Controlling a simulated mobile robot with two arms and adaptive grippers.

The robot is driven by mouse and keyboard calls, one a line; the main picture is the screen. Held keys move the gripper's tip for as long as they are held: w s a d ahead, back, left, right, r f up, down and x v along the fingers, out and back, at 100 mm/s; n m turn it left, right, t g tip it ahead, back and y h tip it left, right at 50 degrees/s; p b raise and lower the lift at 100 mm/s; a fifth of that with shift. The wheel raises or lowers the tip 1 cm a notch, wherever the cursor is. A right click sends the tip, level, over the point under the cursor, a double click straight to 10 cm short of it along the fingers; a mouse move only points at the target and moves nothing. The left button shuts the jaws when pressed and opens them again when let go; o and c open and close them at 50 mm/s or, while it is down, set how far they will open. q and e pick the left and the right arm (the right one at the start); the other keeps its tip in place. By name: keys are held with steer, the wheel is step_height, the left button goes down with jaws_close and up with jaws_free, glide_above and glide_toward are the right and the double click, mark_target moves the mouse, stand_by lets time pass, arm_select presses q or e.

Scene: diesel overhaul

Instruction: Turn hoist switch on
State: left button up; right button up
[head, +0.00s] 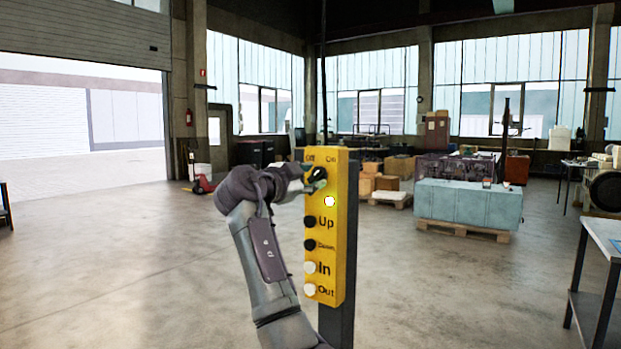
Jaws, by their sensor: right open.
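The yellow hoist control box (345,235) hangs upright in front of me on a dark post. Its top carries the labels "Off" at left and "On" at right, with a black rotary switch (319,173) below them. My right gripper (312,182) is open at the switch, with its fingers around or just beside it; I cannot tell whether they touch. The fingers partly cover the switch, and its exact setting is hard to read. A small round white light (330,202) shows below the switch. My left gripper is not in view.
Below the switch are black "Up" (310,221) and "Down" (309,245) buttons and white "In" (309,268) and "Out" (310,290) buttons. A metal table (603,240) stands at the right. A pale blue block on a pallet (468,204) is behind. The floor at left is clear.

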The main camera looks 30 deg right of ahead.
steer(key=v, duration=1.1)
steer(key=shift+a, duration=0.35)
steer(key=shift+f, duration=0.15)
